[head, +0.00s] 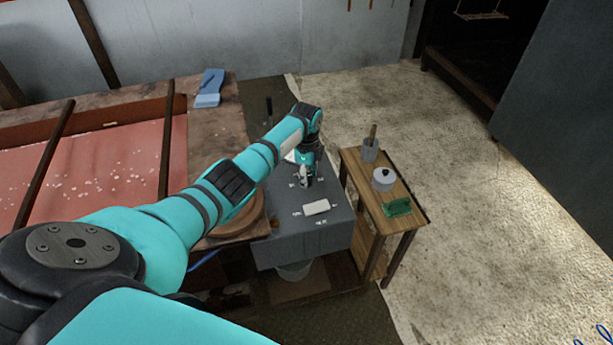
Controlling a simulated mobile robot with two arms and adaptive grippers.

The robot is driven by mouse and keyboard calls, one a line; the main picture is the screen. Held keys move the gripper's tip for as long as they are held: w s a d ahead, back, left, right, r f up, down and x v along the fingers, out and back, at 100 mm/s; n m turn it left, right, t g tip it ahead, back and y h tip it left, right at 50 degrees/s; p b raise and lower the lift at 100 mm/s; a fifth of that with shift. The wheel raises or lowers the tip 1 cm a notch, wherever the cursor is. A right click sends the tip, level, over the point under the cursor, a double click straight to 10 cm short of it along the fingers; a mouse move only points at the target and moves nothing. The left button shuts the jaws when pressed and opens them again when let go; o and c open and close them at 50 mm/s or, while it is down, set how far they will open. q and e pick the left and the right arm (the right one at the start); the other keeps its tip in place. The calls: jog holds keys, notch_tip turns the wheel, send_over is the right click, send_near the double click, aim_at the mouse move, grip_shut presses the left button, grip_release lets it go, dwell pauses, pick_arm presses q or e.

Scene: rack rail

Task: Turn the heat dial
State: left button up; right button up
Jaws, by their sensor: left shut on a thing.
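The heat dial is hidden or too small to make out under my left gripper. My left gripper (305,180) points down onto the top of a grey box-shaped unit (300,246), among small white markings. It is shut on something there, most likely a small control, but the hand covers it. A pale rectangular piece (316,208) lies on the unit's top just in front of the gripper. My right gripper is not in view.
A small wooden table (408,213) stands right of the unit, holding a grey cup (370,150), a white lidded pot (383,179) and a green object (397,207). A red-topped bench (90,175) is at left. Open floor lies to the right.

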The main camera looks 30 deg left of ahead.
pick_arm(q)
jog(key=shift+m, duration=1.2)
jog(key=shift+w+r, duration=0.1)
jog(key=o, duration=1.2)
jog(key=shift+c, duration=0.2)
jog(key=shift+r, duration=0.15)
notch_tip(320, 180, up, 12)
jog(key=shift+f, duration=0.2)
jog(key=shift+f, duration=0.1)
